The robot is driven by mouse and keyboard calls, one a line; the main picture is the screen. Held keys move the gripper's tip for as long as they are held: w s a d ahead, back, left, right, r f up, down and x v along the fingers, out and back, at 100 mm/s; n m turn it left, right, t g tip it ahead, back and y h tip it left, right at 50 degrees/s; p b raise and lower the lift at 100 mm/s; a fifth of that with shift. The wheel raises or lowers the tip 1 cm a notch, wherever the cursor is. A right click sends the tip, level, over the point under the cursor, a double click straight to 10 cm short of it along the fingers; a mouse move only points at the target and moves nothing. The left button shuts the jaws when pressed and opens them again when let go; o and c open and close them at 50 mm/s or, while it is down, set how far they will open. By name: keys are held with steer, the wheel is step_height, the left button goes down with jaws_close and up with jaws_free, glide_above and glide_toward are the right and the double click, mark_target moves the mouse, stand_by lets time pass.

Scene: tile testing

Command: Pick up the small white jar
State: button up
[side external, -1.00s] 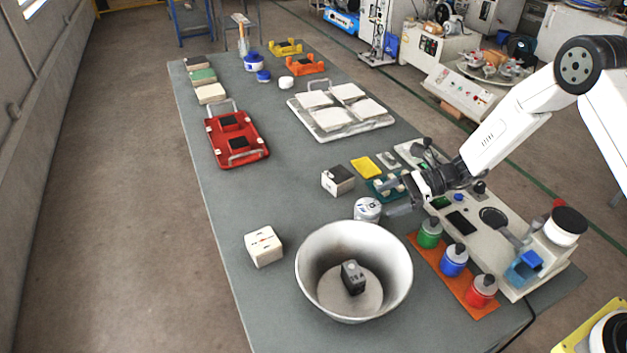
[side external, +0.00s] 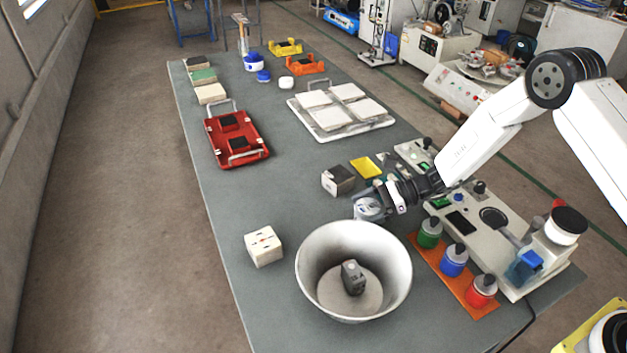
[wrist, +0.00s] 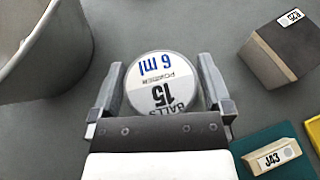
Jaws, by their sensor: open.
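The small white jar (wrist: 162,82) has a round, labelled lid and stands on the grey table. In the wrist view it sits between the two fingers of my gripper (wrist: 164,95), with a narrow gap showing on the left side; on the right I cannot tell whether the finger touches it. In the side external view the jar (side external: 367,208) is just behind the large bowl, partly hidden by my gripper (side external: 375,200). The fingers are open around the jar.
A two-tone block (side external: 338,181) and a green mat (wrist: 262,143) are near. Coloured-label bottles (side external: 454,260) stand on an orange strip to the right.

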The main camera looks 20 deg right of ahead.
stand_by(0.4)
steer(key=c, duration=1.1)
steer(key=shift+r, duration=0.2)
steer(key=shift+r, duration=0.85)
steer(key=s+d+r, duration=0.1)
steer(key=s+r, duration=0.2)
steer(key=s, duration=0.1)
steer(key=s+d+r, duration=0.1)
steer(key=s+r, duration=0.3)
steer(key=s, duration=0.1)
steer(key=s+r, duration=0.4)
steer(key=shift+s+d, duration=0.35)
steer(key=shift+d, duration=0.05)
